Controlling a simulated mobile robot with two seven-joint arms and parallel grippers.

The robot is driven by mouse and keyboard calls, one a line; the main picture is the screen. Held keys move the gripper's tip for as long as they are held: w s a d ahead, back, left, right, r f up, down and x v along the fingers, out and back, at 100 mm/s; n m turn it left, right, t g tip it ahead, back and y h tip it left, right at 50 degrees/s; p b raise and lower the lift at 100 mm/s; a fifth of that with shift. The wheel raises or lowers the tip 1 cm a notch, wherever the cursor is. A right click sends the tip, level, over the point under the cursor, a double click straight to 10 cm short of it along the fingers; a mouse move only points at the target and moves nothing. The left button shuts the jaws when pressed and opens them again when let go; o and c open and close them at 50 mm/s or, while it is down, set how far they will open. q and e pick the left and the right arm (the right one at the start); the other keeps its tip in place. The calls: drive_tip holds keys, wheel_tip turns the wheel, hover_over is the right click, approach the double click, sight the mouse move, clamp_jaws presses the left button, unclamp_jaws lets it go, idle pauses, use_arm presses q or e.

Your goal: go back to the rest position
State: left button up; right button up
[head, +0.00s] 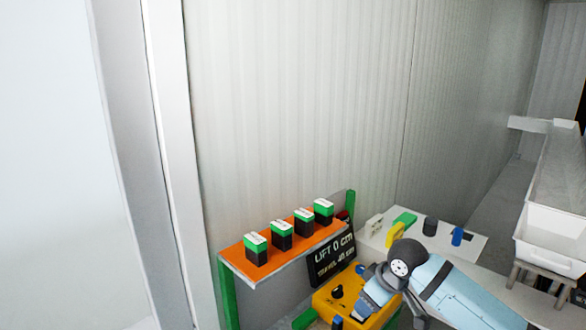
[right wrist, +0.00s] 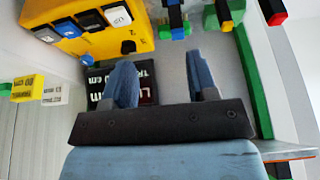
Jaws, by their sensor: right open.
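My right gripper (head: 372,297) comes in from the lower right in the head view, over the yellow control box (head: 322,304). In the right wrist view its two blue fingers (right wrist: 161,82) stand wide apart with nothing between them. The yellow box (right wrist: 75,42) shows there at the upper left, with white, black and blue buttons, apart from the fingers. A black sign (head: 323,262) reading "LIFT 0 CM" stands behind the box; it is partly hidden by the fingers in the wrist view (right wrist: 147,88). My left gripper is not in view.
An orange shelf (head: 240,262) on green supports holds several green-and-black blocks (head: 281,237). A white table (head: 466,245) behind my arm carries a yellow piece (head: 395,234), a green piece (head: 405,219) and a blue cylinder (head: 457,236). White bins (head: 550,246) stand at the right.

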drive_tip(key=s+a+f+m+t+y, duration=0.1)
drive_tip(key=s+a+f+t+y, duration=0.1)
drive_tip(key=s+f, duration=0.55)
drive_tip(key=s+a+f+m+t+y, duration=0.1)
drive_tip(key=s+a+f+m+t, duration=0.15)
drive_tip(key=s+f, duration=0.45)
drive_tip(key=s+d+f+t+h, duration=0.1)
drive_tip(key=s+d+f, duration=0.1)
drive_tip(key=s, duration=0.4)
drive_tip(key=s+d+f+m+t+h, duration=0.1)
drive_tip(key=s+d+f, duration=0.1)
drive_tip(key=s, duration=0.4)
drive_tip(key=s+d+f+m+t+p, duration=0.1)
drive_tip(key=s+d+f, duration=0.1)
drive_tip(key=s+f, duration=0.2)
drive_tip(key=shift+s+d+h, duration=0.35)
drive_tip(key=shift+s+h, duration=0.05)
drive_tip(key=shift+s, duration=0.75)
drive_tip(key=shift+f, duration=0.1)
drive_tip(key=shift+c, duration=0.4)
